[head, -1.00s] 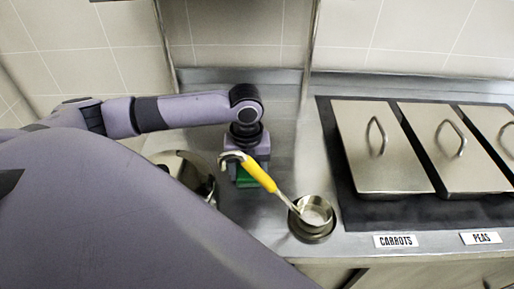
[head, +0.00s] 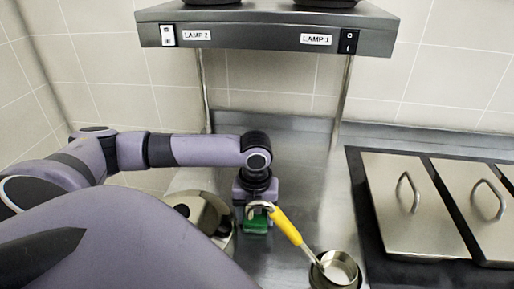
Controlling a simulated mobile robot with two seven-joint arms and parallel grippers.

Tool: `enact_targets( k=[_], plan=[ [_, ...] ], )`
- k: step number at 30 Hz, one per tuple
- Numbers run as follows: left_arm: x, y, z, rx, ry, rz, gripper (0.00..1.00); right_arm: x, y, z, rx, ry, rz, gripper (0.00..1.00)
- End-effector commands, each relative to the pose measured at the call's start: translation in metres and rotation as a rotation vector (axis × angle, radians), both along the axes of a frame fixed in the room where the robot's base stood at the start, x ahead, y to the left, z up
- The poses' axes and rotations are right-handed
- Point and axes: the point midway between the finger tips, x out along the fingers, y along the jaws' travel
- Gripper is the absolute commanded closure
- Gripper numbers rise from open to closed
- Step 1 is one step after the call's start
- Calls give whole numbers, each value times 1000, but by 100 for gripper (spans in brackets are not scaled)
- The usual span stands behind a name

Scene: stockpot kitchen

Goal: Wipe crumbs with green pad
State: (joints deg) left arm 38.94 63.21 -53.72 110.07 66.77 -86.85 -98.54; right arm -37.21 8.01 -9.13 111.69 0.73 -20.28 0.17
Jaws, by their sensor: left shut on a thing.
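The green pad (head: 256,226) is at the lower end of my left arm in the head view, low over the steel counter. My left gripper (head: 257,207) points down and is shut on the pad. The yellow handle of a ladle in front hides part of the gripper and pad. I cannot tell whether the pad touches the counter. I can make out no crumbs. My right gripper is not in view.
The yellow-handled ladle (head: 286,225) leans in a small round metal pot (head: 343,271). A round metal lid (head: 197,213) is left of the pad. Lidded pans (head: 413,200) stand right. Bare counter (head: 310,175) lies between.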

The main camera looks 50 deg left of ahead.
Motion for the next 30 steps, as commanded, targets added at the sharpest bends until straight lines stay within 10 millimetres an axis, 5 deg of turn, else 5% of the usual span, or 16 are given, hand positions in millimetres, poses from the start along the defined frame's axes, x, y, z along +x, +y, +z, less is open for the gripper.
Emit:
enact_targets(
  k=[18, 30],
  plan=[
    [1, 0, 56, 0, -4, 0, 61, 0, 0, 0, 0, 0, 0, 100],
    [1, 0, 61, -1, -2, 0, 61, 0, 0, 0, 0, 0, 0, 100]
  ],
)
